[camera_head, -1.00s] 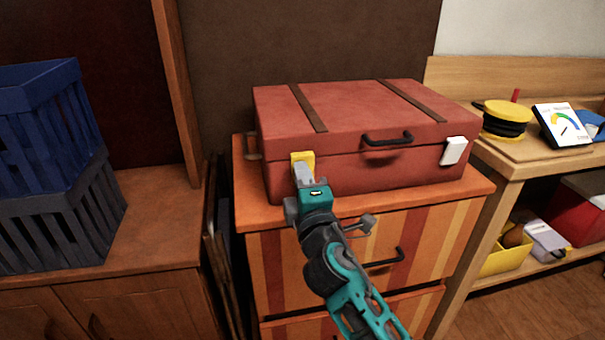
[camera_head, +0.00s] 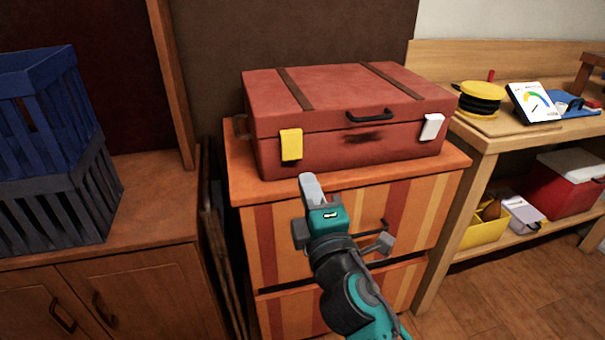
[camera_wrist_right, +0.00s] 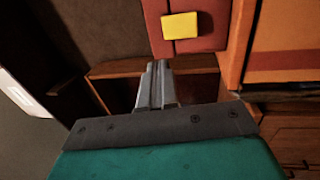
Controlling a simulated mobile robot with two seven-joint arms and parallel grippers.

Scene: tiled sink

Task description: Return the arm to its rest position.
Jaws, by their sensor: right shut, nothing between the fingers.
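My right gripper (camera_head: 311,188) is in front of the striped drawer cabinet, just below and in front of the red suitcase. Its fingers are shut and empty, and they also show closed together in the right wrist view (camera_wrist_right: 157,85). The red suitcase (camera_head: 340,100) lies closed on top of the cabinet. Its yellow latch (camera_head: 291,145) hangs down over the front at left, and it also shows in the right wrist view (camera_wrist_right: 180,26). Its white latch (camera_head: 432,127) is at the right of the front. The gripper is apart from the suitcase. My left gripper is not in view.
The striped drawer cabinet (camera_head: 260,215) is close behind my right arm, with protruding handles. A wooden cabinet with blue (camera_head: 40,125) and dark (camera_head: 60,205) crates stands at left. A workbench (camera_head: 480,150) with a yellow-black round object and a gauge card stands at right.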

